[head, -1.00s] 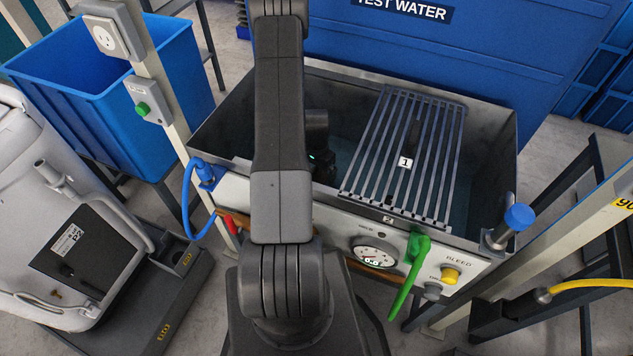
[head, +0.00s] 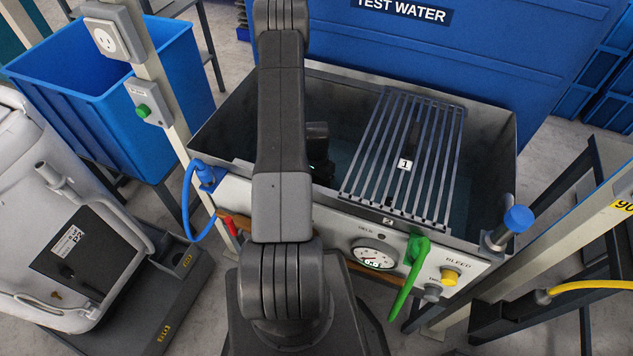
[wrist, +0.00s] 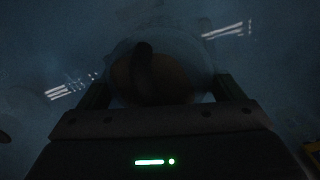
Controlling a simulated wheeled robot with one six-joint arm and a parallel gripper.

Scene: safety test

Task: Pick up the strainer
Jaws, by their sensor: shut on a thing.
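In the wrist view, my gripper (wrist: 163,90) has a finger at each side of a round, pale, see-through-looking rim, which I take to be the strainer (wrist: 203,60). The gripper is shut on it. A brownish round area and a dark upright shape show within the rim; the picture is too dark to tell what they are. In the head view, my arm reaches down into the grey tank (head: 225,128), left of the rack. The fingers and the strainer are hidden there behind my arm and in the tank's shadow.
A metal bar rack (head: 440,165) covers the tank's right part. On the front panel are a gauge (head: 373,254), a green lever (head: 408,280) and a yellow knob (head: 449,277). A blue bin (head: 165,75) stands left, a blue TEST WATER container (head: 480,45) behind.

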